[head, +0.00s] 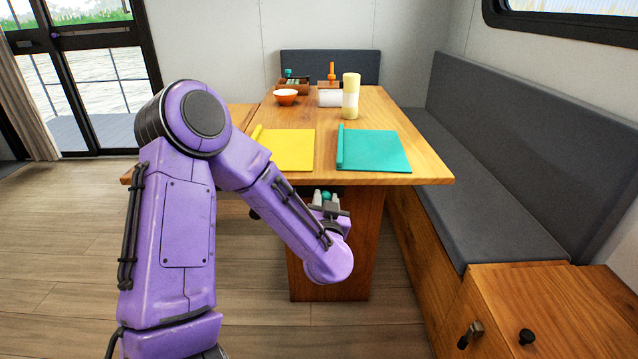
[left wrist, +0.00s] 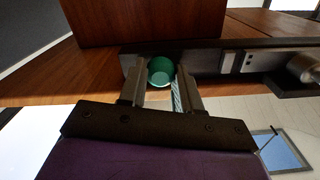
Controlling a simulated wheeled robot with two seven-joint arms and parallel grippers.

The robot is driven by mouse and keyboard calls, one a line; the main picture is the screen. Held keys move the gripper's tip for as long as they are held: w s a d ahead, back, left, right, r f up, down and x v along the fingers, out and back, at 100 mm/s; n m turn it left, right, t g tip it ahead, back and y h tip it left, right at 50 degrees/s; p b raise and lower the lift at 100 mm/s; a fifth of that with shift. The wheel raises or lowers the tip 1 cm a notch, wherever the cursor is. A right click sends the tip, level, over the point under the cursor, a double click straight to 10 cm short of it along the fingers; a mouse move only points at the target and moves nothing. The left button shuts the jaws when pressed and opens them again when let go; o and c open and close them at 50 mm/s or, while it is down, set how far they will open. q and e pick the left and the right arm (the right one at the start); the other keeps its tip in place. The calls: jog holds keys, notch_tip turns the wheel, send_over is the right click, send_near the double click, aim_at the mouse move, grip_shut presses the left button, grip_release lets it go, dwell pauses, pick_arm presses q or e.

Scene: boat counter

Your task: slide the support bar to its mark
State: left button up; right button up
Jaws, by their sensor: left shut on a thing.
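My left gripper (head: 327,200) is under the near edge of the table, its fingers pointing up and away. It is shut on a round green knob (left wrist: 161,70), which sits between the two fingertips in the left wrist view. The knob shows as a small teal spot in the head view (head: 326,195). Beside it in the wrist view is a grey metal bar or rail (left wrist: 206,63) under the table; I cannot tell which part is the support bar. A pale striped strip (left wrist: 177,98) shows by the right finger. No mark is clearly identifiable. My right gripper is out of view.
The wooden table (head: 430,172) carries a yellow mat (head: 292,150), a teal mat (head: 378,152), an orange bowl (head: 286,97) and a pale cylinder (head: 351,96). Its pedestal (head: 335,275) stands just behind the gripper. A grey bench (head: 490,200) lines the right side. Open floor lies left.

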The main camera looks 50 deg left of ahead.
aim_at(298, 192)
pick_arm(q)
jog(key=shift+s+a+p, duration=0.9)
jog(key=shift+s+a, duration=0.3)
jog(key=shift+s, duration=0.25)
jog(key=shift+s+a+p, duration=0.55)
jog(key=shift+s+a, duration=0.45)
jog(key=shift+s, duration=0.2)
jog(key=o, duration=1.1)
jog(key=shift+o, duration=0.2)
